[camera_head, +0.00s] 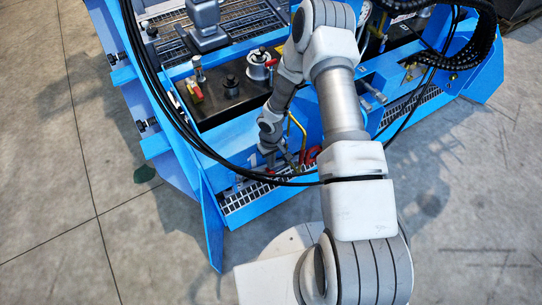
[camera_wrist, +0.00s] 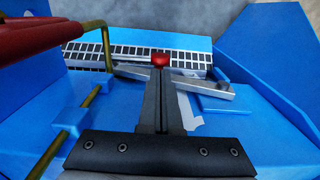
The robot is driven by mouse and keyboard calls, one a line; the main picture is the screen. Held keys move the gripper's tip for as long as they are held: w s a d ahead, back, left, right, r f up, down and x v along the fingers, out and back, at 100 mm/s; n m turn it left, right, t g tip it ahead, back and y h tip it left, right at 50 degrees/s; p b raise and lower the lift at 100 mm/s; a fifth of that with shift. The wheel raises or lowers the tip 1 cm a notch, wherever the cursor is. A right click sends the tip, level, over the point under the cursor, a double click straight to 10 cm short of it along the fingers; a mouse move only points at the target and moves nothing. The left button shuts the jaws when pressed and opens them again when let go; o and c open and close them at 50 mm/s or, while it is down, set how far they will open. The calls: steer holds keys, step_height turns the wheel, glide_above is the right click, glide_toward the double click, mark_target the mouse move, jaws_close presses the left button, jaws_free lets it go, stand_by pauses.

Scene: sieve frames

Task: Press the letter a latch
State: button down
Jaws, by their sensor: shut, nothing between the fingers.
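A silver bar-shaped latch (camera_wrist: 208,87) with a red knob (camera_wrist: 160,59) lies across the blue frame in the wrist view. My gripper (camera_wrist: 160,74) is shut and empty. Its dark fingertips are right at the near side of the knob and overlap the bar in the picture; I cannot tell whether they touch. A white painted marking (camera_wrist: 192,118) beside the fingers is partly hidden, and I cannot read a letter. In the head view my gripper (camera_head: 275,160) is low at the front of the blue frame, and the latch there is mostly hidden.
A blue machine frame (camera_head: 185,160) surrounds the spot, with a perforated metal strip (camera_wrist: 88,47) behind the latch. A yellow pipe (camera_wrist: 86,100) and a red handle (camera_wrist: 35,38) stand close on the left. Black cables cross the head view. Grey floor lies open to the left.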

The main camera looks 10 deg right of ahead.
mark_target(271, 172)
steer(key=shift+f+b, duration=0.5)
steer(key=shift+f, duration=1.35)
steer(key=shift+d+f, duration=0.1)
